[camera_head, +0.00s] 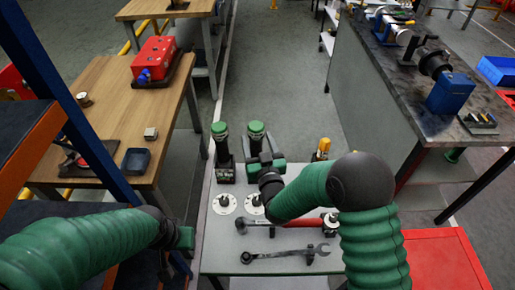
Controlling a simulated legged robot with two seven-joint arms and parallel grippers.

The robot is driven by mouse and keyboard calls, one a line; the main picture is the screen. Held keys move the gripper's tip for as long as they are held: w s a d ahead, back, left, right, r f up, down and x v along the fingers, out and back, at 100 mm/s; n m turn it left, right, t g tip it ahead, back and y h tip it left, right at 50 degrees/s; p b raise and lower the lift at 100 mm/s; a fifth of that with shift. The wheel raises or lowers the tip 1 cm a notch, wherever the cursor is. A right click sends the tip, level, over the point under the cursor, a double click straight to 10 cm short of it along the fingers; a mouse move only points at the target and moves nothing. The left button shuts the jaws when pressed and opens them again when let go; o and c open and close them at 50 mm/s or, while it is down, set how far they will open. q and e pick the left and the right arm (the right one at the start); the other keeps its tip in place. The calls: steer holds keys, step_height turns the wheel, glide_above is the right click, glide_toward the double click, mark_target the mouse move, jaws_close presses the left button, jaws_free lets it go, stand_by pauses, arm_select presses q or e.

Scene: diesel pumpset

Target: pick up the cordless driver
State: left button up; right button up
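Two black upright objects with green tops stand at the far end of the grey worktop (222,262). The left one (221,143) has a square dark base; the right one (256,134) has its lower part hidden by my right gripper. A smaller yellow-topped object (323,147) stands to their right. I cannot tell for sure which is the cordless driver. My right gripper (265,158) is at the right green-topped object, overlapping it; its grip is unclear. My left gripper (183,262) is low at the worktop's left edge, its fingers partly hidden.
White round flanges (224,204), a red-handled hammer (295,222) and a wrench (285,254) lie on the near worktop. A wooden table (105,105) stands left, a dark-topped bench (400,85) right. A blue post (75,100) rises at left.

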steer(key=shift+a, duration=0.2)
steer(key=shift+a, duration=0.15)
steer(key=c, duration=0.5)
jaws_close()
stand_by(0.5)
